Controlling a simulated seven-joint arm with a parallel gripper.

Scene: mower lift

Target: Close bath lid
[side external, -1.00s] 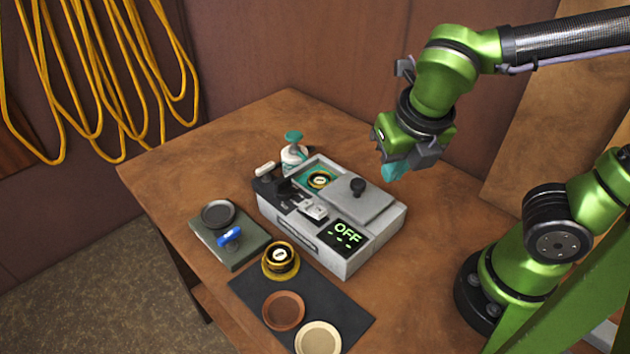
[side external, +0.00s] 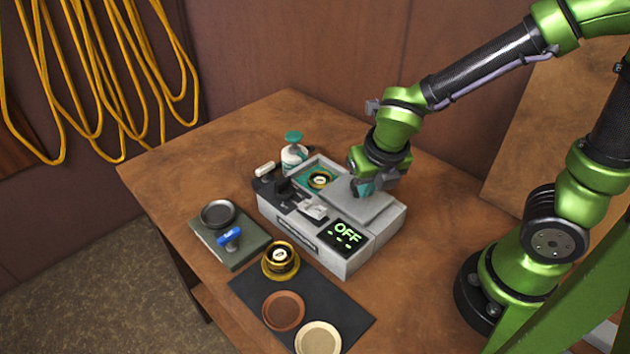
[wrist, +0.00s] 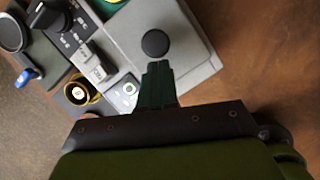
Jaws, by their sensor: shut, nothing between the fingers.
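The bath is a grey box (side external: 355,265) with a display reading OFF on the table. Its flat grey lid (side external: 378,213) covers the right part of the top. The left part is open and shows a teal basin with a gold-and-black round piece (side external: 320,180) inside. My gripper (side external: 364,190) is shut and low over the lid, hiding the lid's knob in the side view. In the wrist view the black round knob (wrist: 155,43) lies just beyond the fingertips (wrist: 159,66) on the lid (wrist: 178,30). I cannot tell whether they touch.
A white bottle with a teal top (side external: 294,155) stands behind the bath. A green block with a dark dish (side external: 218,214) and blue-handled item (side external: 229,238) is at left. A gold cup (side external: 280,258) and two round dishes lie on or by the dark mat (side external: 345,305) in front.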

